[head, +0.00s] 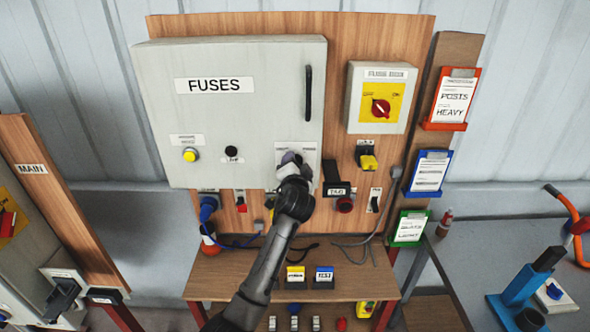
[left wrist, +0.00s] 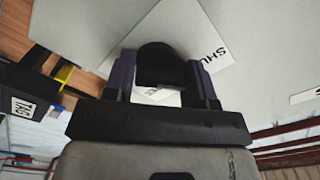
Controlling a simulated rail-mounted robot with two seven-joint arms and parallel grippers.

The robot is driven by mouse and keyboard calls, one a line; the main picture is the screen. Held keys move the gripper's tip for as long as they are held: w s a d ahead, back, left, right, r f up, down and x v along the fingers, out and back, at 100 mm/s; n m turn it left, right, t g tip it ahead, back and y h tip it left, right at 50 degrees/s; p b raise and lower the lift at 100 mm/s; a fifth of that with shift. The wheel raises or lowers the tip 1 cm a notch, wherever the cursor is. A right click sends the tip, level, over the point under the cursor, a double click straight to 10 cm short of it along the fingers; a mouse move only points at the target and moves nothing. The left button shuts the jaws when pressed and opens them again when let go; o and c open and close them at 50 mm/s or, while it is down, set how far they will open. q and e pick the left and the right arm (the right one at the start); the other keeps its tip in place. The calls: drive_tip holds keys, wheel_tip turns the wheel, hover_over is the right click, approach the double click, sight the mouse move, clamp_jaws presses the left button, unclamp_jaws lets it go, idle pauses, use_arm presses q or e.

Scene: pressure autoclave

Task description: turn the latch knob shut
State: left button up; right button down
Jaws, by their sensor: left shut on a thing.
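The latch knob (left wrist: 162,65) is black and shows in the left wrist view between my left gripper's fingers, in front of a white label (left wrist: 205,35) with partly hidden lettering starting "SHU". My left gripper (left wrist: 163,83) is shut on the knob, with a finger on each side. In the head view my left gripper (head: 291,159) is at the lower right of the grey FUSES cabinet door (head: 255,120) and mostly hides the knob. The door looks flush with its cabinet. The knob's exact angle cannot be told. My right gripper is not in view.
A black door handle (head: 308,93) is above the knob. A black TAG block (head: 337,189) sits close to the right, also in the left wrist view (left wrist: 28,105). A yellow panel with a red rotary switch (head: 380,108) is further right. A wooden shelf (head: 230,285) lies below.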

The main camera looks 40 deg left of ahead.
use_arm(q)
drive_tip(key=shift+n+b, duration=0.3)
drive_tip(key=shift+n, duration=0.5)
drive_tip(key=shift+r, duration=0.1)
drive_tip(key=o, duration=0.9)
drive_tip(key=shift+a, duration=0.1)
drive_tip(key=shift+s, duration=0.1)
drive_tip(key=v, duration=1.3)
drive_tip(key=shift+s+d+b, duration=0.25)
drive_tip(key=shift+d+b, duration=0.05)
drive_tip(key=shift+b, duration=0.05)
